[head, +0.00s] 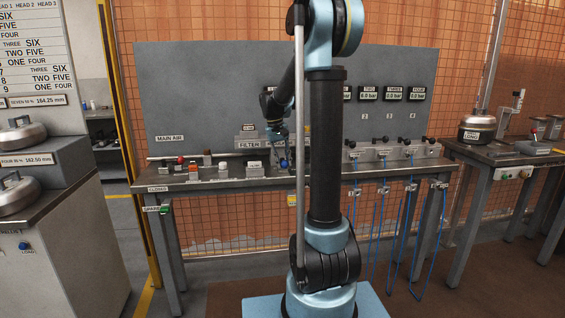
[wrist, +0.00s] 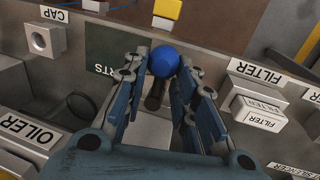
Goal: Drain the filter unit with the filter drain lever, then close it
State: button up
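The filter drain lever shows a round blue knob (wrist: 163,61) on a dark stem in the wrist view. The knob also shows in the head view (head: 284,163), just under my gripper, at the filter station on the bench. My gripper (wrist: 162,68) points at the lever with its fingertips on either side of the knob. The fingers are partly closed, with about a knob's width between them, and look shut on it. The filter unit's body cannot be made out clearly. A FILTER sign (head: 249,144) stands on the panel behind.
The bench (head: 225,181) carries several small fittings. Blue hoses (head: 378,235) hang at right.

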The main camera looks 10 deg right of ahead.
aim_at(284, 146)
jog(key=shift+n, duration=0.3)
jog(key=n, duration=0.1)
jog(key=d+n, duration=0.1)
jog(key=n, duration=0.2)
jog(key=shift+w+d+t, duration=0.1)
jog(key=shift+d+t, duration=0.15)
jog(key=shift+t, duration=0.15)
jog(key=n, duration=0.2)
jog(key=d+n, duration=0.1)
jog(key=shift+w+n+t+y, duration=0.25)
jog(key=shift+n+t+y, duration=0.05)
jog(key=shift+n, duration=0.1)
jog(key=n, duration=0.1)
jog(key=w+n, duration=0.1)
jog(key=n, duration=0.1)
jog(key=d+n, duration=0.1)
jog(key=n, duration=0.1)
jog(key=shift+w+t+y, duration=0.15)
jog(key=shift+t+y, duration=0.15)
jog(key=shift+y, duration=0.1)
jog(key=shift+w+d+n+y, duration=0.15)
jog(key=shift+w+n, duration=0.1)
jog(key=shift+n, duration=0.8)
jog(key=shift+w+d+n+y, duration=0.15)
jog(key=shift+w+n, duration=0.1)
jog(key=shift+n, duration=0.8)
jog(key=shift+a, duration=0.15)
jog(key=o, duration=1)
